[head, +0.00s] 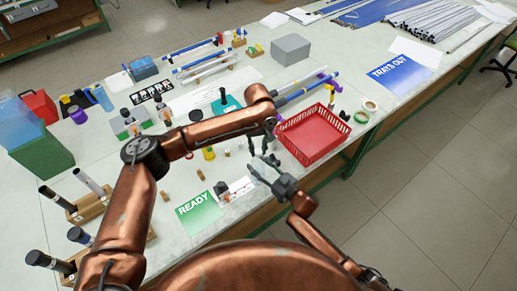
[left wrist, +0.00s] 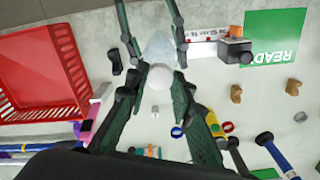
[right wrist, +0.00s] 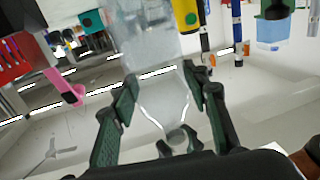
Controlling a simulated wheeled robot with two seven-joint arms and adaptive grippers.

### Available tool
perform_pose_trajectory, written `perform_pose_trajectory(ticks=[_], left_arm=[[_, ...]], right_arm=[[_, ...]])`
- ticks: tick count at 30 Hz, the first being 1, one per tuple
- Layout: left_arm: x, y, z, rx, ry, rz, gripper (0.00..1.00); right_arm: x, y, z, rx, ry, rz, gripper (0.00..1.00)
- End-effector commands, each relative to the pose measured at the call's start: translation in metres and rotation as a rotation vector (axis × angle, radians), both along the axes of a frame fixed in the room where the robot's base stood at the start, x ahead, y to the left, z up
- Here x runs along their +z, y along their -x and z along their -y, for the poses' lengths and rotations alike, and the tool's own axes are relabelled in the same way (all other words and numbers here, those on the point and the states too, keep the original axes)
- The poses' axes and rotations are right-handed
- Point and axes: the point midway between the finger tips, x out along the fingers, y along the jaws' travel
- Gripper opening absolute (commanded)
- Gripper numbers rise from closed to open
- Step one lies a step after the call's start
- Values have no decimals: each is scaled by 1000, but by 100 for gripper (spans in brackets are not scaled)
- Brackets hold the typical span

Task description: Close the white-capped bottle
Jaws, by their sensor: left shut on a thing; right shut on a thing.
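A clear, see-through bottle (right wrist: 160,60) is held between the fingers of my right gripper (right wrist: 160,88), above the table. Its body also shows in the left wrist view (left wrist: 158,46), with the right fingers on both sides. Its narrowing neck faces my left gripper (left wrist: 160,80). A white round cap (left wrist: 160,77) sits between the left fingertips at the neck end; in the right wrist view it looks grey (right wrist: 177,138). I cannot tell how tightly cap and neck meet. In the head view both grippers meet left of the red basket, and the bottle is hard to make out.
The red basket (head: 313,138) stands close to the right of the grippers. A green READY sign (head: 199,212) lies at the table's front. A small white piece (left wrist: 154,113) lies on the table below.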

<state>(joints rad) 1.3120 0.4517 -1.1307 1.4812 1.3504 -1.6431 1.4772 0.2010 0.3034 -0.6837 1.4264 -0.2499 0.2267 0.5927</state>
Motion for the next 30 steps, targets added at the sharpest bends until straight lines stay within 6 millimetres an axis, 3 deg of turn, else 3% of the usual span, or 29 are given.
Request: perform_pose_trajectory(ticks=[30], left_arm=[[-1,-2,-1,-2043,-1,3,0]], right_arm=[[0,1,-1,2,0,0,0]])
